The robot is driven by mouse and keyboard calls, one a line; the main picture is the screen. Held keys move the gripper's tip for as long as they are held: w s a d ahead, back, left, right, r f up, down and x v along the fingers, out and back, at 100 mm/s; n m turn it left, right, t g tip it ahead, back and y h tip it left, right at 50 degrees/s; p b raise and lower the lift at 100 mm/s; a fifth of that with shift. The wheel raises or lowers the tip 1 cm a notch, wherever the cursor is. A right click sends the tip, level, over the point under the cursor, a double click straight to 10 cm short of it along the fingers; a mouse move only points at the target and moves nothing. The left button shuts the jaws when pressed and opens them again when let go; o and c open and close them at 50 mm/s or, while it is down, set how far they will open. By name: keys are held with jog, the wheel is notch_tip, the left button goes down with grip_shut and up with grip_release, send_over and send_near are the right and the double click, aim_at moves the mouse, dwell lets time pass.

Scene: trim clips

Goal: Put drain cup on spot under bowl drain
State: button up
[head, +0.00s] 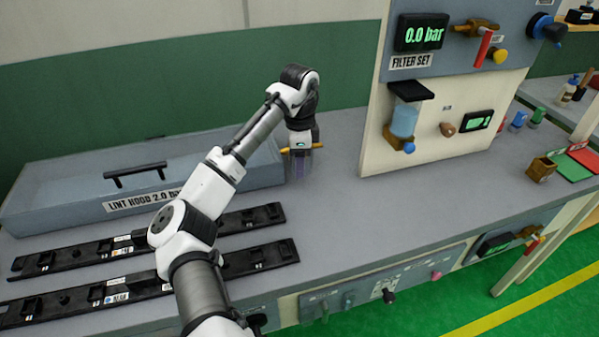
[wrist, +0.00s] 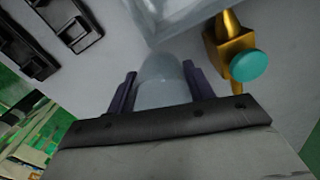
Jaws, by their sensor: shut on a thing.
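My gripper (head: 299,168) points down over the bench, just right of the lint hood. In the wrist view its dark purple fingers (wrist: 160,92) are shut on a pale, see-through rounded cup (wrist: 162,72), which looks like the drain cup. The cup's lower part is hidden by the gripper body, and in the head view the cup is hard to make out. The filter bowl (head: 404,119) is blue and see-through and hangs on the panel to the right. A blue drain knob (head: 409,147) is at its bottom. I cannot make out a marked spot under it.
The grey lint hood (head: 240,169) is left of my gripper. A brass fitting with a teal knob (wrist: 248,65) is close to the fingers. Black rails (head: 262,258) lie along the front left. The bench (head: 380,215) before the panel is clear.

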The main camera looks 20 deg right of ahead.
aim_at(299, 184)
jog(key=shift+f+p, duration=0.45)
jog(key=shift+f, duration=1.85)
jog(key=shift+f, duration=0.15)
jog(key=o, duration=1)
jog(key=shift+c, duration=0.2)
